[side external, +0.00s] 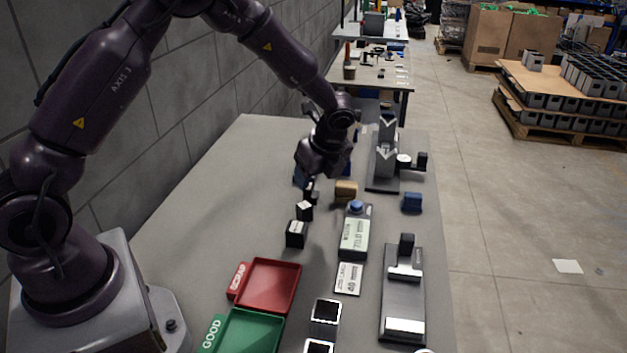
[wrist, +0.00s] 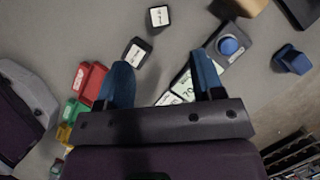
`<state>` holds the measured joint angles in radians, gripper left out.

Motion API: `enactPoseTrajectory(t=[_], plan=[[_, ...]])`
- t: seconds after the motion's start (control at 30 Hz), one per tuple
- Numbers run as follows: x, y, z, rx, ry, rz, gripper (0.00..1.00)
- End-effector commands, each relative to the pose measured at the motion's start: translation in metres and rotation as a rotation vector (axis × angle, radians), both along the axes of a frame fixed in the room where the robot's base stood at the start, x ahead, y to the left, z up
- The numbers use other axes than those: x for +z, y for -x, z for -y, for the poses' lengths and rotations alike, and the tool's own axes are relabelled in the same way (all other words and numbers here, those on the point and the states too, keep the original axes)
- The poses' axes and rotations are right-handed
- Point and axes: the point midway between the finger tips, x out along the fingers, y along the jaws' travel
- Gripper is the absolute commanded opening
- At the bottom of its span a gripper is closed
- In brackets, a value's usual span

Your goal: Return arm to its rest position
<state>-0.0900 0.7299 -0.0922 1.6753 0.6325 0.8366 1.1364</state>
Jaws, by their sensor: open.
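My gripper (side external: 323,176) hangs over the middle of the grey table in the side external view, below my bent arm. Its two blue fingers stand wide apart in the wrist view (wrist: 162,72), with nothing held between them. Bare table and parts of small labelled items show past the fingers. My arm reaches out over the table from its base at the left. No drag chain can be made out in either view.
Two small black blocks (side external: 296,234), a tan block (side external: 346,190) and a blue-button box (side external: 355,238) lie below. Red (side external: 270,285) and green trays (side external: 250,332) sit nearer. Fixtures (side external: 403,300) stand right. The table's left back (side external: 235,165) is clear beside the wall.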

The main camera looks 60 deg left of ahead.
Motion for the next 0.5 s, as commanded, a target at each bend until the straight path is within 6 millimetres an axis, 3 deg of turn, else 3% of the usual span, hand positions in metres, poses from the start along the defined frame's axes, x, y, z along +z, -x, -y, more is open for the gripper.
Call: enactPoseTrajectory(t=[0.33,0.5], plan=[[0.0,0.0,0.0,0.016,0.0,0.007,0.61],[-0.006,0.01,0.003,0.178,0.016,0.034,0.61]])
